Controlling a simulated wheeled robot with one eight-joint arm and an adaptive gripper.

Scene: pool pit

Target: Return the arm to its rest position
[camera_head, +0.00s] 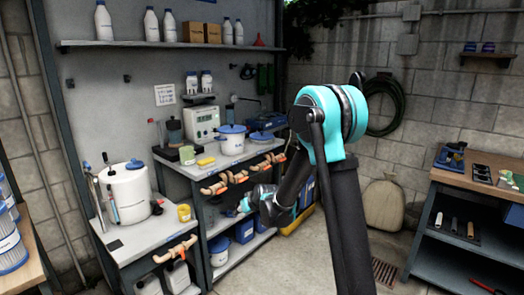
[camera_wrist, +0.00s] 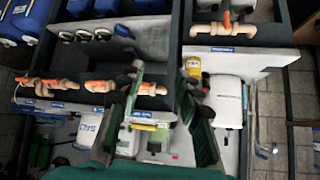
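My arm reaches out over the floor in front of the benches, with a bent teal-and-black elbow high in the head view. My gripper (camera_head: 246,206) hangs at the far end of the forearm, near the front of the middle bench (camera_head: 185,168) and its orange-handled pipes. In the wrist view, my gripper (camera_wrist: 161,78) shows two dark green fingers standing well apart, with nothing held between them. From the head view I cannot tell whether the fingers touch the bench or pipes.
A white tank (camera_head: 127,192) and a yellow cup (camera_head: 184,212) stand on the lower left bench. A blue-lidded pot (camera_head: 232,140) is on the middle bench. A right-hand workbench (camera_head: 478,183) and a tan sack (camera_head: 384,205) stand beyond my arm. Floor between is clear.

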